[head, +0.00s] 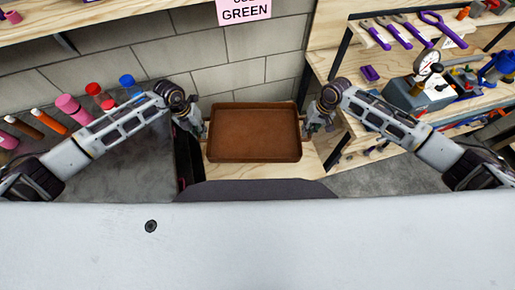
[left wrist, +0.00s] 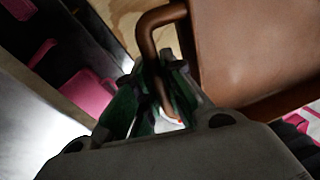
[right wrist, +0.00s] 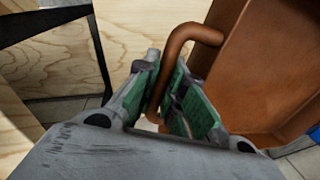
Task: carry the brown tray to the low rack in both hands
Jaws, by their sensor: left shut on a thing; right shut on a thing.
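The brown tray (head: 254,133) is empty and looks roughly level in the head view, held between my two grippers. My left gripper (head: 200,131) is shut on the handle at the tray's left end; the curved handle (left wrist: 160,35) passes between its fingers in the left wrist view. My right gripper (head: 309,126) is shut on the handle at the right end; that handle (right wrist: 180,45) runs between its green finger pads in the right wrist view. A light wooden surface (head: 318,152) shows below the tray. I cannot tell whether the tray touches it, or which rack is the low one.
Wooden shelving (head: 395,70) at the right carries purple tools (head: 375,34) and a grey device with a gauge (head: 420,92). Pink, red, blue and orange cylinders (head: 73,108) stand at the left. A block wall (head: 225,75) with a pink sign (head: 244,11) is behind the tray.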

